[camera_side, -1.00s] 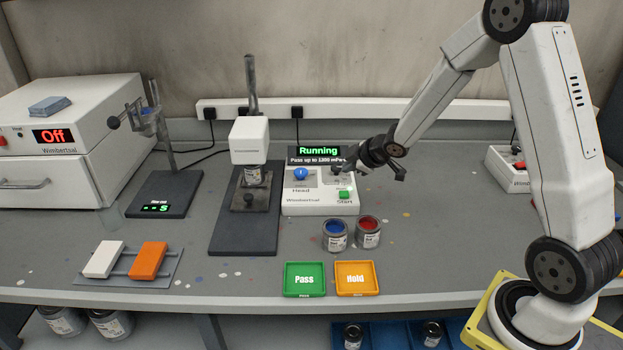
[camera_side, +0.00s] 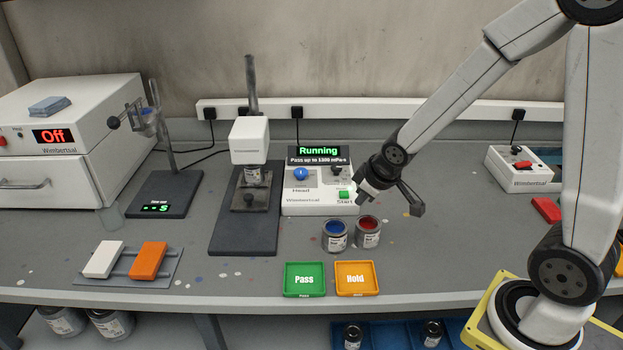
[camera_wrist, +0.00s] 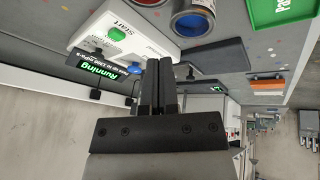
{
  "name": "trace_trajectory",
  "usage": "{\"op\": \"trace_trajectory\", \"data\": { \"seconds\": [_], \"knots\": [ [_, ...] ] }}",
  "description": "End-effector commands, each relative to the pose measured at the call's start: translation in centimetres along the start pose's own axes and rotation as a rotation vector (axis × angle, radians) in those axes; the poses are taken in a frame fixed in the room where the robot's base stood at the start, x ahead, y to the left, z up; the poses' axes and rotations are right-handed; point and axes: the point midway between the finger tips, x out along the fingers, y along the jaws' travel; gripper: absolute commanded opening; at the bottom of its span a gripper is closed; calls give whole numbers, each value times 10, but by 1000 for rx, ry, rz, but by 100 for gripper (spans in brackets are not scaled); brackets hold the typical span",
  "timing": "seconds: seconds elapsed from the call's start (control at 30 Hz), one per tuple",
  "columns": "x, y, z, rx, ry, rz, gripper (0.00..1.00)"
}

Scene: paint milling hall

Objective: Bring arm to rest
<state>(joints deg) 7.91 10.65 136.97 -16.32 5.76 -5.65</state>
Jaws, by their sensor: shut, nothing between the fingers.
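My gripper (camera_side: 360,200) hangs over the bench just above the front right of the viscometer's control box (camera_side: 318,207), behind the open tins. In the wrist view its two dark fingers (camera_wrist: 159,65) lie side by side, shut and empty. The control box display (camera_side: 318,151) reads "Running". Its green Start button (camera_side: 344,195) is close to the fingertips and also shows in the wrist view (camera_wrist: 117,34).
A blue paint tin (camera_side: 335,236) and a red paint tin (camera_side: 368,232) stand close below my gripper. Green Pass (camera_side: 290,291) and orange Hold (camera_side: 374,291) trays lie in front. Right of the gripper the bench is mostly clear, up to a switch box (camera_side: 523,170).

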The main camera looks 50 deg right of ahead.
Motion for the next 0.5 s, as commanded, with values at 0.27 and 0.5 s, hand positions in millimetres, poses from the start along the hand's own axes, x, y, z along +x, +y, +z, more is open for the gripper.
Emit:
{"op": "trace_trajectory", "data": {
  "seconds": [0.27,0.5],
  "knots": [
    [-38,-60,52,206,-178,-98,0],
    [-45,-72,64,250,-220,-120,0]
  ]
}}
